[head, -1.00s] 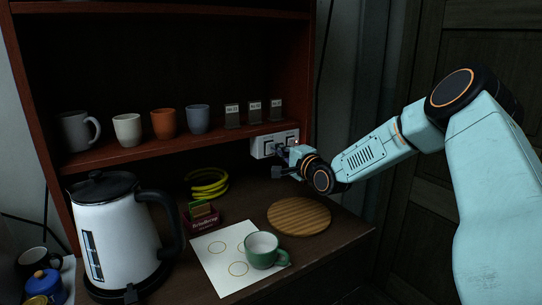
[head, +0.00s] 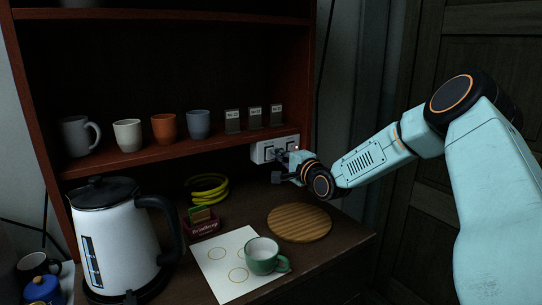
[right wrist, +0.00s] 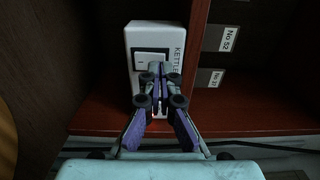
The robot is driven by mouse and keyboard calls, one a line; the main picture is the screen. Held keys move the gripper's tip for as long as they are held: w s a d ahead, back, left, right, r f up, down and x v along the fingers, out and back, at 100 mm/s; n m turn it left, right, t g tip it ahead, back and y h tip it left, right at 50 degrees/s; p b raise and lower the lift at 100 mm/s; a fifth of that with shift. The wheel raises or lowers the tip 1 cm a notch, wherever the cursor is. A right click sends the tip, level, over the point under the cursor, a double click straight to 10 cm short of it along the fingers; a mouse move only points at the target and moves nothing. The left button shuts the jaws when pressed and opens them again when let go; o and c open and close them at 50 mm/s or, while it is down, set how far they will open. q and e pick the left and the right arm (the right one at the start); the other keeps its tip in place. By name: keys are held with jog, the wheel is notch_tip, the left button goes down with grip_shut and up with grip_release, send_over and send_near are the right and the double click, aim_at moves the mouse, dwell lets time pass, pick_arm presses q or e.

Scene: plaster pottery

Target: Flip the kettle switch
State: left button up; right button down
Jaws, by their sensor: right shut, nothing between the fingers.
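A white switch box (head: 262,149) with rocker switches is fixed to the shelf edge at the right. In the right wrist view the box (right wrist: 137,35) shows one rocker (right wrist: 151,62) and printed lettering that begins "KETTLE". My right gripper (head: 277,165) is at the box's front and lower edge. In the right wrist view its fingertips (right wrist: 158,72) are together and empty, in front of the box just below and right of the visible rocker. They hide part of the box; contact cannot be told. The white kettle (head: 122,240) with black lid and handle stands at the left. My left gripper is not in view.
Several mugs, such as an orange one (head: 163,127), and number cards (head: 254,117) stand on the shelf. Below are a yellow coil (head: 207,188), a round wooden board (head: 299,223), a paper sheet (head: 223,285) and a green cup (head: 262,258).

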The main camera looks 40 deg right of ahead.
jog(key=shift+a, duration=0.1)
dwell(0.3)
jog(key=shift+w, duration=0.15)
jog(key=shift+w+b, duration=0.6)
jog(key=shift+b, duration=0.4)
dwell(0.5)
jog(key=s+p, duration=0.7)
jog(key=shift+a+p, duration=0.25)
jog(key=shift+p, duration=0.1)
dwell(0.3)
jog(key=shift+w, duration=0.1)
dwell(0.3)
